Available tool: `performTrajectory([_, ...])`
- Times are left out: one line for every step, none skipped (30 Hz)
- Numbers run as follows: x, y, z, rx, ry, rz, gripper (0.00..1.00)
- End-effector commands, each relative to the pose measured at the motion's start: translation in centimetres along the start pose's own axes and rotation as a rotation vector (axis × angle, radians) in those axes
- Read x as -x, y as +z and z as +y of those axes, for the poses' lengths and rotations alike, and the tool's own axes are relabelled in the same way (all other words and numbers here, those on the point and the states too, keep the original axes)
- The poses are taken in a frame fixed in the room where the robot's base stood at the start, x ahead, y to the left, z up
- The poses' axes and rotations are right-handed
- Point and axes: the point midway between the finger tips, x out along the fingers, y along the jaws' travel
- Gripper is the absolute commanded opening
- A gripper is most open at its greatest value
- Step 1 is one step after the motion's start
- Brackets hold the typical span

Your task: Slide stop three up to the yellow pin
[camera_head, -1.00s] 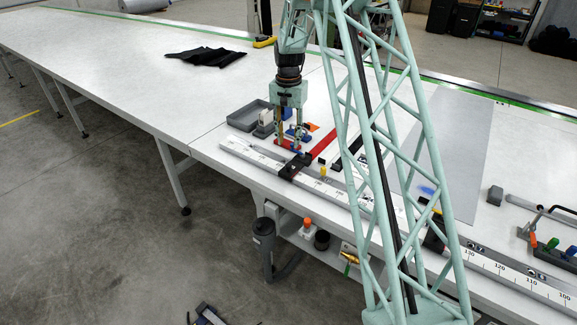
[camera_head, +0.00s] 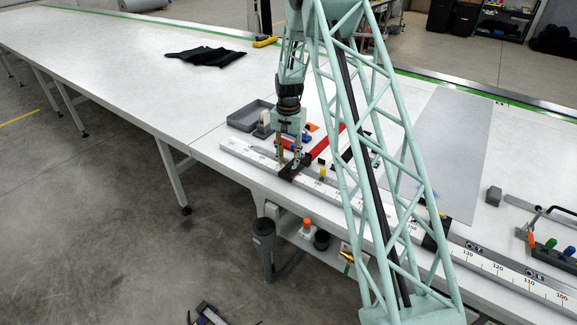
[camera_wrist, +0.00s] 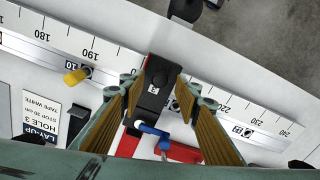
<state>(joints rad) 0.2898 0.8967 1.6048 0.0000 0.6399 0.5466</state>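A black stop (camera_wrist: 160,78) with a small white label sits across the white scale rail (camera_wrist: 225,100); it also shows in the head view (camera_head: 289,170). The yellow pin (camera_wrist: 77,75) stands at the rail by a label reading 10, left of the stop with a gap between; in the head view the pin (camera_head: 322,170) is to the stop's right. My gripper (camera_wrist: 158,88) is open, with one finger on each side of the stop. Whether the fingers touch it I cannot tell. A blue lever (camera_wrist: 150,129) lies by the stop's lower end.
A red strip (camera_head: 325,143) lies behind the rail, with a grey tray (camera_head: 249,115) at its left. A white label card (camera_wrist: 40,120) lies by the pin. A grey block (camera_head: 493,196) and coloured clamps (camera_head: 540,243) are at the right. A black cloth (camera_head: 205,56) lies far left.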

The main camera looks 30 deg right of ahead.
Motion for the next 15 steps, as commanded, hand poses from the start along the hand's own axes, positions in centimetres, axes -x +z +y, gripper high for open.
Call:
performTrajectory([-0.6,0.1,0.0,0.0,0.001,-0.002,0.3])
performTrajectory([-0.9,0.1,0.0,0.0,0.001,-0.001,0.3])
performTrajectory([-1.3,0.0,0.0,0.0,0.001,-0.001,0.3])
performTrajectory([-1.6,0.0,0.0,0.0,0.001,-0.001,0.3])
performTrajectory([-1.8,0.0,0.0,0.0,0.001,-0.001,0.3])
performTrajectory([-2.1,0.0,0.0,0.0,0.001,-0.001,0.3])
performTrajectory([-2.3,0.0,0.0,0.0,0.001,-0.001,0.3])
performTrajectory([-2.5,0.0,0.0,0.0,0.001,-0.001,0.3])
performTrajectory([-2.7,0.0,0.0,0.0,0.0,-0.001,0.3])
performTrajectory([-2.9,0.0,0.0,0.0,0.0,-0.001,0.3])
performTrajectory([-3.0,0.0,0.0,0.0,0.0,-0.001,0.3])
performTrajectory([-3.1,0.0,0.0,0.0,0.0,0.0,0.3])
performTrajectory([-3.2,0.0,0.0,0.0,0.0,0.0,0.3])
performTrajectory([-3.3,0.0,0.0,0.0,0.0,0.0,0.3])
performTrajectory([-3.3,0.0,0.0,0.0,0.0,0.0,0.3])
